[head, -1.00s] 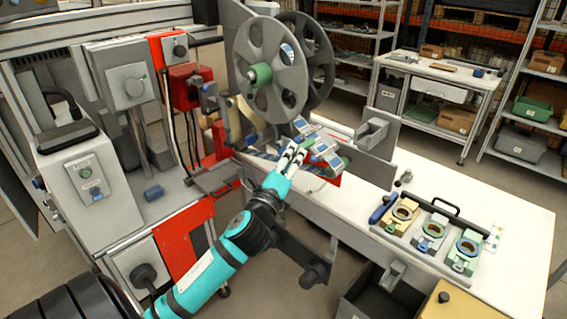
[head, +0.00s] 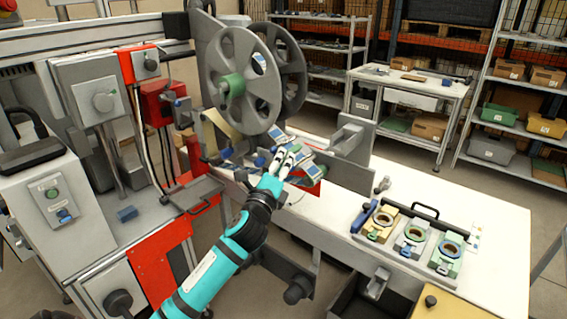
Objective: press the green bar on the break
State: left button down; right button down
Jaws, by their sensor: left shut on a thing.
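My left gripper (head: 284,157) reaches in from below and is at the small tape-guide parts in front of the reels. Its fingers are shut on a small part there, apparently the green bar (head: 298,157). The fingers cover much of this part, and its outline is too small to make out fully. A large grey reel (head: 240,55) with a green hub stands just behind and to the left, with a second reel (head: 292,75) behind it. My right gripper is not in view.
Small tilted grey-blue blocks (head: 307,166) sit close around the fingers. A grey upright plate (head: 348,172) stands to the right. Tape fixtures (head: 413,236) lie on the white bench (head: 490,225). A control box (head: 50,200) stands at the left. The bench's middle is partly clear.

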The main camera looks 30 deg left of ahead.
pick_arm(q)
jog(key=shift+a+f, duration=0.1)
jog(key=shift+f, duration=0.05)
dwell(0.4)
jog(key=shift+a+f, duration=0.15)
jog(key=shift+f, duration=0.25)
dwell(1.0)
jog(key=shift+d+r+p, duration=0.25)
jog(key=shift+r+p, duration=0.3)
jog(key=shift+r, duration=0.05)
jog(key=shift+d+r+p, duration=0.5)
jog(key=shift+r+p, duration=0.2)
jog(key=shift+r, duration=0.1)
jog(key=s+a+p, duration=0.1)
jog(key=s, duration=1.2)
